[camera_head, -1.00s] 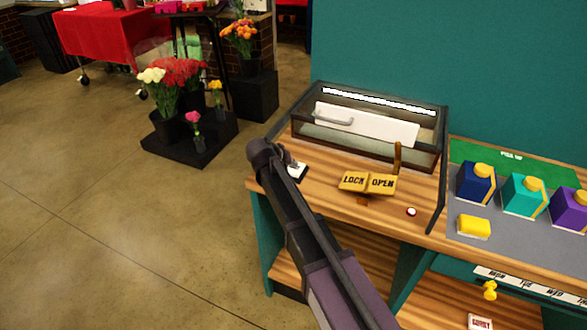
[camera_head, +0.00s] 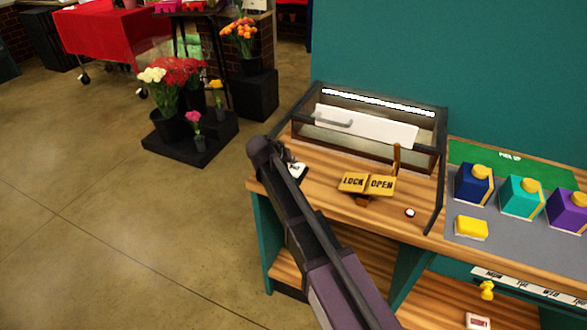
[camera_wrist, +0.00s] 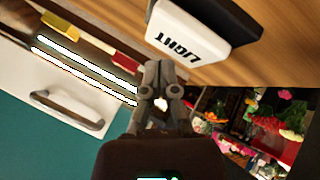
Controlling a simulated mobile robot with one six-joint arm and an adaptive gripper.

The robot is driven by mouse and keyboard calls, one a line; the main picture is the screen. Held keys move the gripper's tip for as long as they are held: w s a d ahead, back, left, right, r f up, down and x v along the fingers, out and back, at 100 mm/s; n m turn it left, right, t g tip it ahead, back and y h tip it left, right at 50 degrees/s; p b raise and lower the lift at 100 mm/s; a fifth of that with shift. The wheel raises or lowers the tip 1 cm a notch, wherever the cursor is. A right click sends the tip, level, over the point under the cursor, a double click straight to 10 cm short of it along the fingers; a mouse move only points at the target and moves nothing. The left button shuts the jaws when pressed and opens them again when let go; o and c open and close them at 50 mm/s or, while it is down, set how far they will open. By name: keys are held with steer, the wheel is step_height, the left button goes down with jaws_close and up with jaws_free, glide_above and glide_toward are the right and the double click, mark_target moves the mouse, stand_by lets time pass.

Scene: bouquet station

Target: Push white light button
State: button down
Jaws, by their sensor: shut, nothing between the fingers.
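The white light button (camera_wrist: 188,32), lettered "LIGHT", sits on a black base in the wrist view and appears upside down there. In the head view it shows as a small white patch (camera_head: 298,171) at the counter's left end, partly covered by my arm. My gripper (camera_wrist: 162,66) is shut and empty, with its fingertips just below the button's lettered face in the wrist picture. I cannot tell whether they touch it. In the head view my wrist hides the fingers.
A glass case (camera_head: 367,133) with a white handled panel and bright strip stands behind. A yellow LOCK/OPEN plate with lever (camera_head: 368,184) and a small white round button (camera_head: 410,212) are to the right.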

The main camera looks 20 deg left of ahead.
mark_target(293, 168)
steer(key=shift+r+p, duration=2.65)
steer(key=shift+r, duration=0.2)
